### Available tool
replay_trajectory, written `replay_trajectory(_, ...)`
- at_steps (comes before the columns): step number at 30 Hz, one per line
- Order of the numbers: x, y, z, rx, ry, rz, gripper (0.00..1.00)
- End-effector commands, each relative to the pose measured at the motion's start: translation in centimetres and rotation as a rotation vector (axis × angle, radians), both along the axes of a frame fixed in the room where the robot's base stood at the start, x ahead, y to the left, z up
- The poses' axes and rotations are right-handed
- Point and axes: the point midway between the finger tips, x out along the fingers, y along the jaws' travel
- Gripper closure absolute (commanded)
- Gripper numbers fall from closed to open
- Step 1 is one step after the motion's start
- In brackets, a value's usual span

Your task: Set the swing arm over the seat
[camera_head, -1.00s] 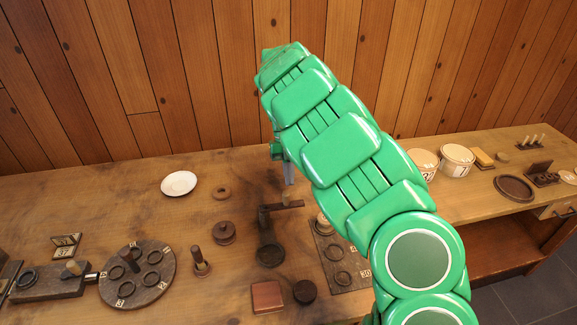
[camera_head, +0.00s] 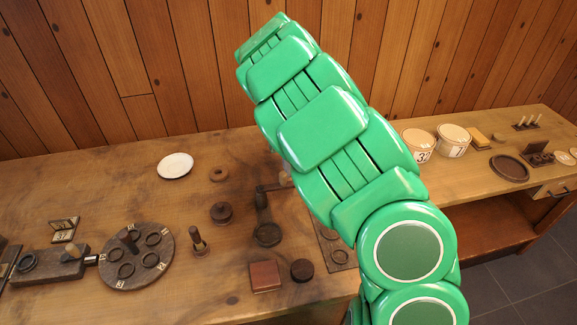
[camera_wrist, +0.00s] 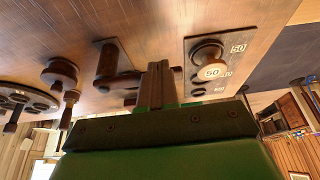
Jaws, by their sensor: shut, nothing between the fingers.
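The dark swing arm (camera_head: 272,187) reaches right from its upright post (camera_head: 261,201). The dark round seat (camera_head: 267,235) is in front of the post, and the arm is not over it. The swing arm's far end is hidden behind my arm in the head view. In the wrist view the swing arm (camera_wrist: 122,79) shows just left of my gripper (camera_wrist: 161,70). My gripper is shut and empty, close beside the swing arm; I cannot tell whether they touch. The head view hides my gripper behind my arm.
A square block (camera_head: 265,275) and a dark disc (camera_head: 302,269) lie in front.

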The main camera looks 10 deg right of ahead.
Motion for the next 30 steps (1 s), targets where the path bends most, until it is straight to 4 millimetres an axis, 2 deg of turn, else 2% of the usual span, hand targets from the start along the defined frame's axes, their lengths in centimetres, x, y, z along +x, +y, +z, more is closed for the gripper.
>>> replay_trajectory(30,-0.93,-0.41,-0.02,-0.001,0.001,-0.106,1.0)
